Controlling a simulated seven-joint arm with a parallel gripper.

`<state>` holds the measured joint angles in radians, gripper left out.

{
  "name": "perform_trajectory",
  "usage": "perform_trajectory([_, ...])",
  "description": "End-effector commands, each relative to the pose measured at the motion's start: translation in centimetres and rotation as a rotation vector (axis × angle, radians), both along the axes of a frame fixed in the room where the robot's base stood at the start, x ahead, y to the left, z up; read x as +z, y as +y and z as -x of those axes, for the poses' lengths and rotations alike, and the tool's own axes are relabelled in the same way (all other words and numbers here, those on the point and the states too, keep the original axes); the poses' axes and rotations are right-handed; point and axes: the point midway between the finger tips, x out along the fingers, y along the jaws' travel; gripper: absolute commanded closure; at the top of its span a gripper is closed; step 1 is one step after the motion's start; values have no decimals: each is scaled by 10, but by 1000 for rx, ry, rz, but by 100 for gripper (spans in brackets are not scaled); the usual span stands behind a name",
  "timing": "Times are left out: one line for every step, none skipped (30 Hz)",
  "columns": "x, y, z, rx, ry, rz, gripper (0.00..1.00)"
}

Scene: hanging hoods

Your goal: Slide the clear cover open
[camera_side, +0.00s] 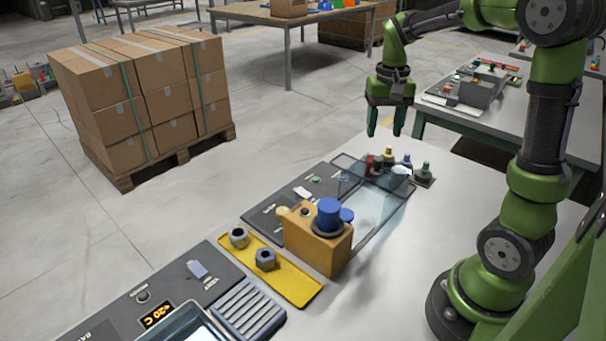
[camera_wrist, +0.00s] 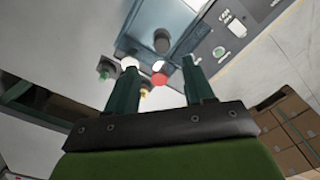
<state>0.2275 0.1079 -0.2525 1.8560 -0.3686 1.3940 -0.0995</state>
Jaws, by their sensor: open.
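The clear cover (camera_side: 348,178) is a see-through, bluish panel or box on the bench, at the far end of a dark control panel. I cannot tell exactly how far it is open. In the wrist view a bluish see-through framed area (camera_wrist: 150,22), probably the cover, lies beyond the fingertips. My gripper (camera_side: 386,122) is open and empty, pointing down above and behind the cover, clear of it. In the wrist view its two dark green fingers (camera_wrist: 158,78) stand apart, with coloured knobs seen between and beyond them.
Several coloured knobs or pegs (camera_side: 386,161) stand at the cover's far end. A yellow block with a blue knob (camera_side: 318,240) stands nearer. A yellow tray (camera_side: 290,283) holds two metal nuts. Bare bench (camera_side: 440,215) lies to the right. Stacked boxes (camera_side: 140,95) stand on the floor.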

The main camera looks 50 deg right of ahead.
Motion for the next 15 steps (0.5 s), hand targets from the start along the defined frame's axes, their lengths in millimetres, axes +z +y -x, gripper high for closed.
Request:
perform_trajectory([14,0,0,0,-6,3,47])
perform_trajectory([22,0,-1,-1,-6,3,47])
perform_trajectory([31,-1,-1,0,-5,4,47])
perform_trajectory([38,0,0,-1,-5,2,47])
perform_trajectory([45,-1,-1,-1,-5,4,47])
perform_trajectory([53,-1,-1,0,-4,3,47])
perform_trajectory([58,-1,0,0,-4,3,47])
perform_trajectory([64,-1,0,0,-4,4,47])
perform_trajectory([70,0,0,0,-3,3,47])
perform_trajectory([74,-1,0,0,-2,2,47])
perform_trajectory([78,-1,0,0,-2,4,47])
perform_trajectory([82,-1,0,0,-1,3,47])
perform_trajectory([85,0,0,0,-2,2,47])
perform_trajectory([87,0,0,0,-1,2,47])
perform_trajectory([89,-1,0,1,-1,2,47])
